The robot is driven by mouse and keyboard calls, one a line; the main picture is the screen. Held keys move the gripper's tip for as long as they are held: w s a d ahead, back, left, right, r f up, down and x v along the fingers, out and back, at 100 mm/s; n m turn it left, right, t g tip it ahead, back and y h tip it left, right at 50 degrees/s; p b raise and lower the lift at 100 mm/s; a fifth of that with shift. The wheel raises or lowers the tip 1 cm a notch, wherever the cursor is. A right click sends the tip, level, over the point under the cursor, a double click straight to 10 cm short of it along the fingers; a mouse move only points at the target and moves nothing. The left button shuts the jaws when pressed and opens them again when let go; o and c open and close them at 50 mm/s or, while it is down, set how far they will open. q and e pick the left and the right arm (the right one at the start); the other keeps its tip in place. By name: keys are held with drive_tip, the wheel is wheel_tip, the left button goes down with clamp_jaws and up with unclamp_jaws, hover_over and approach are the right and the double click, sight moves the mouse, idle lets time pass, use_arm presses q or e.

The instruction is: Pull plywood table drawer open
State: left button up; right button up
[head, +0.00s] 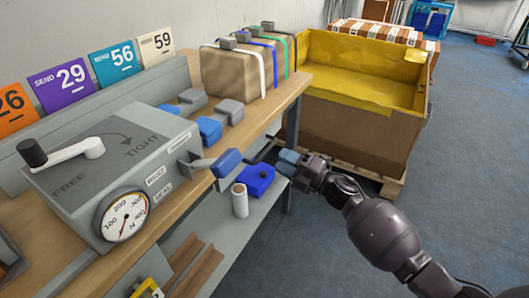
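The plywood table (262,118) runs from the lower left to the upper middle, with a grey lower shelf (219,215). I cannot make out a drawer front clearly; a thin dark bar (264,151) under the tabletop's front edge could be a handle. My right gripper (286,163), dark with light blue fingertips, is beside the table's front edge, just right of that bar. The fingertips are close together, and nothing clear shows between them. I cannot tell whether they touch the bar. My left gripper is out of view.
A grey tensioning machine (115,165) with a dial and blue-ended lever stands on the table. Strapped parcels (232,76) are behind. A blue tool (259,181) and a white roll (240,201) are below. A yellow-lined crate (360,130) stands beyond my gripper; the floor at right is clear.

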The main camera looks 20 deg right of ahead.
sight(265, 150)
drive_tip(key=shift+b+x, duration=0.35)
drive_tip(key=shift+x, duration=2.7)
drive_tip(key=shift+f, duration=0.1)
drive_tip(key=shift+c, duration=0.3)
clamp_jaws()
